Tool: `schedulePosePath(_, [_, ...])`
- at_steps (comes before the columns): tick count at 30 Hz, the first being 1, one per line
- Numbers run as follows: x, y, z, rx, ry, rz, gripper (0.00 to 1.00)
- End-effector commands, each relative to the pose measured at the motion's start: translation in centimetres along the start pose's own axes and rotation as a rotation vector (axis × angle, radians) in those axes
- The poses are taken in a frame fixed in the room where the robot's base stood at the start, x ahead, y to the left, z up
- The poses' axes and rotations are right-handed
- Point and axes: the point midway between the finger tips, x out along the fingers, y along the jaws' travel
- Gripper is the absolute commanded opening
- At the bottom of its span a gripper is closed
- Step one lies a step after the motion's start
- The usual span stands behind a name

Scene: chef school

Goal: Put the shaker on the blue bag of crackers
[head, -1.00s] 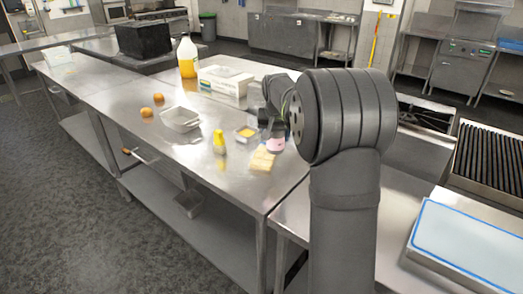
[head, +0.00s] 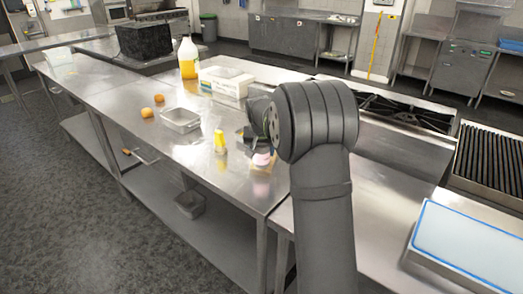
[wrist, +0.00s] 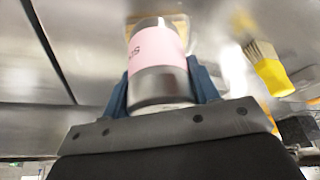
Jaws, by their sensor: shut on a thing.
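My gripper (wrist: 160,88) is shut on a shaker (wrist: 155,45) with a pink label and a silver metal body. In the wrist view the shaker lies between the blue fingers. In the head view the pink part of the shaker (head: 262,159) shows low over the steel table's near right part, below my arm. A small tan patch (wrist: 181,20) shows just beyond the shaker in the wrist view; it may be a packet. I cannot make out a blue bag of crackers in either view. Whether the shaker touches anything beneath it is hidden.
A yellow-handled brush (wrist: 270,72) is right of the shaker; a yellow object (head: 219,140) stands left of my gripper. The table's front left is clear.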

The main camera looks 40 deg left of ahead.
Motion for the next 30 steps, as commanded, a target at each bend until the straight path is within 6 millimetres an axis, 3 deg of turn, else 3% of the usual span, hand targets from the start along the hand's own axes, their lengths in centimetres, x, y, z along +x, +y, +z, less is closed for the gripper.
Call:
schedulePosePath(2, [0.2, 0.0, 0.1, 0.000, 0.000, 0.000, 0.28])
schedulePosePath(3, [0.3, 0.0, 0.1, 0.000, -0.001, 0.000, 0.59])
schedulePosePath(6, [0.2, 0.0, 0.1, 0.000, 0.000, 0.000, 0.77])
schedulePosePath(17, [-0.3, 0.0, -0.1, 0.000, 0.001, 0.000, 0.77])
schedulePosePath(20, [-1.6, 0.0, -0.1, 0.000, 0.003, -0.001, 0.77])
schedulePosePath(30, [-8.8, 0.0, -0.1, 0.000, 0.002, 0.000, 0.77])
